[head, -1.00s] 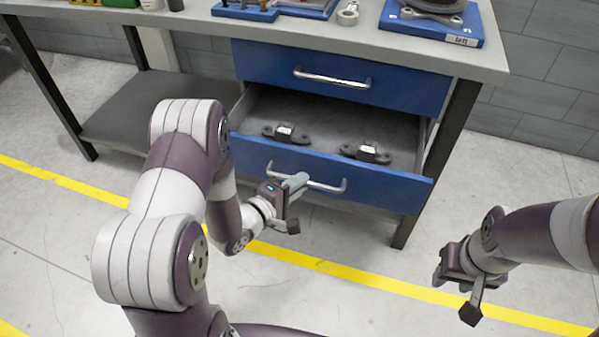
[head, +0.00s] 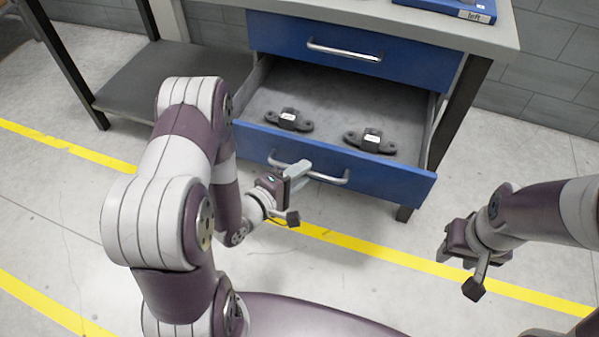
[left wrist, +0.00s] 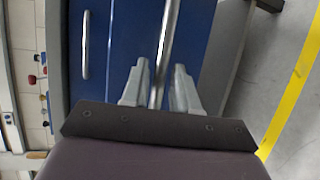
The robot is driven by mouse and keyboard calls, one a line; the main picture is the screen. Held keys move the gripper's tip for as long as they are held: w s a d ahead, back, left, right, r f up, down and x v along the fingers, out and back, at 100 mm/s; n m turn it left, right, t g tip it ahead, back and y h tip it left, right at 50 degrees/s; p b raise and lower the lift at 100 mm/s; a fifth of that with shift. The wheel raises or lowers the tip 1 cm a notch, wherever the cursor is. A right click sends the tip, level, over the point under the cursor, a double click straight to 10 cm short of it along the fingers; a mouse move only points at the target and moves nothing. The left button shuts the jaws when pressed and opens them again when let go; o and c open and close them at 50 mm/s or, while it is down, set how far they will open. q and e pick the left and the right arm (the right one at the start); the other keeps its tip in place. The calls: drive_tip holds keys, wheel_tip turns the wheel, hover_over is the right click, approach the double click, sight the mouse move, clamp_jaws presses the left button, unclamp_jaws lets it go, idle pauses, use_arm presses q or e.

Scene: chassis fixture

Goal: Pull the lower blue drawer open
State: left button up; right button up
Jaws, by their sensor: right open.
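The lower blue drawer (head: 390,180) stands well out from the workbench, its grey inside showing. Its silver bar handle (head: 328,179) runs across the front. My left gripper (head: 298,170) is at the left part of this handle. In the left wrist view, the handle (left wrist: 170,35) passes between the two grey fingers of my left gripper (left wrist: 161,75), which are close on either side of it. Finger contact is partly hidden. My right gripper (head: 446,248) is open and empty, over the floor at the right, apart from the drawer.
Two dark brackets (head: 288,120) (head: 370,141) lie in the lower drawer. The upper blue drawer (head: 400,62) is closed, with its own handle (head: 344,50). A table leg (head: 462,105) stands right of the drawers. The floor in front is clear, with a yellow line (head: 365,250).

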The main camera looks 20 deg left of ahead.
use_arm(q)
drive_tip(key=shift+o, duration=0.3)
drive_tip(key=shift+s+a, duration=0.1)
drive_tip(key=p+v, duration=0.3)
drive_tip(key=v, duration=0.9)
drive_tip(key=shift+s, duration=0.25)
drive_tip(key=shift+a, duration=0.1)
